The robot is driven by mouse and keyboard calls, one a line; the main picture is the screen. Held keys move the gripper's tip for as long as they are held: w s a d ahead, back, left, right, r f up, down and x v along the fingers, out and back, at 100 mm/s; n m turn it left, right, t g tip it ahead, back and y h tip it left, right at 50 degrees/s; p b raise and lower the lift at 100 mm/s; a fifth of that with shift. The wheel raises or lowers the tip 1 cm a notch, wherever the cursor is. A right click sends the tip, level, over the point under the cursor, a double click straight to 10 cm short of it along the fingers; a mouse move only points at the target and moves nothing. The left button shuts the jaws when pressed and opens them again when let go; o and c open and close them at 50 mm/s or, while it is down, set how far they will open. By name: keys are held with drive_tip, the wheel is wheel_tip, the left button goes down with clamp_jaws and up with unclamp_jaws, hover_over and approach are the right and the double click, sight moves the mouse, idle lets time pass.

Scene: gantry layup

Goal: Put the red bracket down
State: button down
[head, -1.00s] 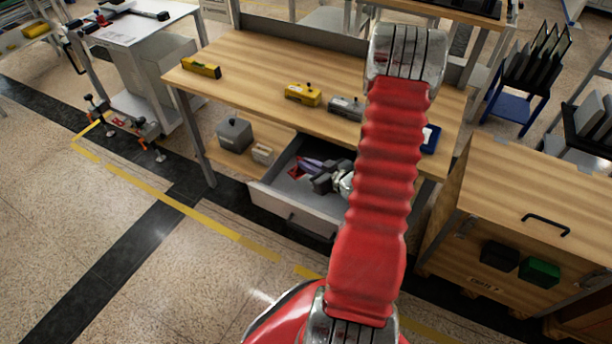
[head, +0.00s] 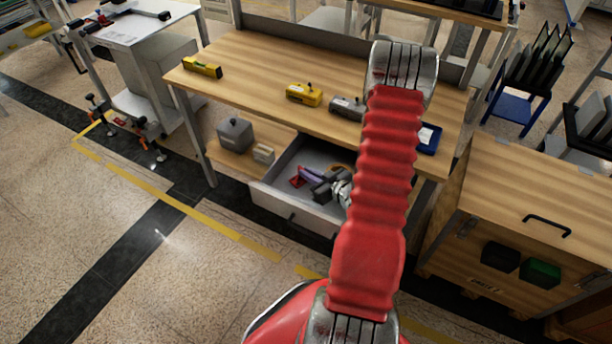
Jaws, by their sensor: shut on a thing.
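The red bracket (head: 297,182) shows as a small red patch at the tip of my gripper (head: 307,177), inside the open drawer (head: 290,208) under the workbench. My gripper is shut on the bracket and points left and down into the drawer. The fingers cover part of the bracket. I cannot tell whether the bracket touches the drawer floor. My own red arm hides the right part of the drawer.
The workbench (head: 245,75) stands above the drawer, with yellow tools (head: 304,94) and a grey one (head: 346,107) on it. A grey box (head: 235,135) sits on the lower shelf left of the drawer. A wooden crate (head: 530,205) stands right. The floor in front is clear.

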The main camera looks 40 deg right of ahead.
drive_tip(key=c, duration=1.9)
unclamp_jaws()
drive_tip(key=shift+o, duration=0.2)
drive_tip(key=v, duration=1.2)
drive_tip(key=shift+w+d, duration=0.1)
drive_tip(key=shift+w, duration=0.05)
